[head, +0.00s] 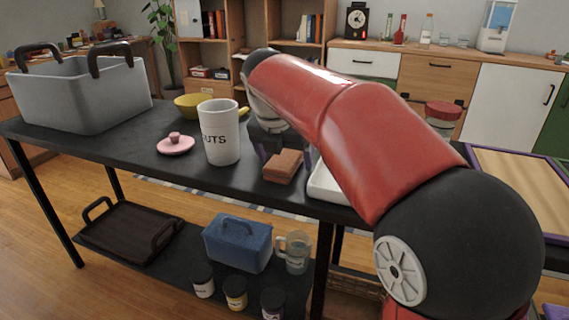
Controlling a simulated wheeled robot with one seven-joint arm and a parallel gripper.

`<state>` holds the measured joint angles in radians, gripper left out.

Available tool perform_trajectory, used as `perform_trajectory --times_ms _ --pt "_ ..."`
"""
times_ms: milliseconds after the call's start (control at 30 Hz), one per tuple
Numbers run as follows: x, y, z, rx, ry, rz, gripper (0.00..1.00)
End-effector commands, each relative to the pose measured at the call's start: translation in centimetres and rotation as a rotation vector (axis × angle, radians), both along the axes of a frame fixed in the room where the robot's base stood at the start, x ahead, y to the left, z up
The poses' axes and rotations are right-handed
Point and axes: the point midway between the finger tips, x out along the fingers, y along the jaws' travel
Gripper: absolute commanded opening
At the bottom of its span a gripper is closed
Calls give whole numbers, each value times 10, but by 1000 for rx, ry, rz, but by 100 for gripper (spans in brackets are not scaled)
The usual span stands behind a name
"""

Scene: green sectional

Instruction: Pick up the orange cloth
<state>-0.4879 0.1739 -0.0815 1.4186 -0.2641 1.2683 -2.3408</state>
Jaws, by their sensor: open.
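The orange cloth (284,166) looks like a small folded brown-orange block. It lies on the black table top (125,152), near the front edge, right of the white mug. My gripper (286,155) is just above and behind the cloth, pointing down. It is open, with one purple-edged finger near each side of the cloth. The red arm covers part of the gripper and the table behind it. I cannot tell whether the fingers touch the cloth.
A white mug (219,132), a pink lid (175,145), a yellow bowl (192,106) and a grey bin (80,95) stand to the left. A white tray (325,188) lies close on the right. The lower shelf holds a blue box (238,243) and jars.

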Motion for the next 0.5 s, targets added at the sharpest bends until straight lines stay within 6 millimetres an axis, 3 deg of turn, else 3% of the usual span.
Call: perform_trajectory --times_ms 500 --pt "0 0 -4 0 0 0 85"
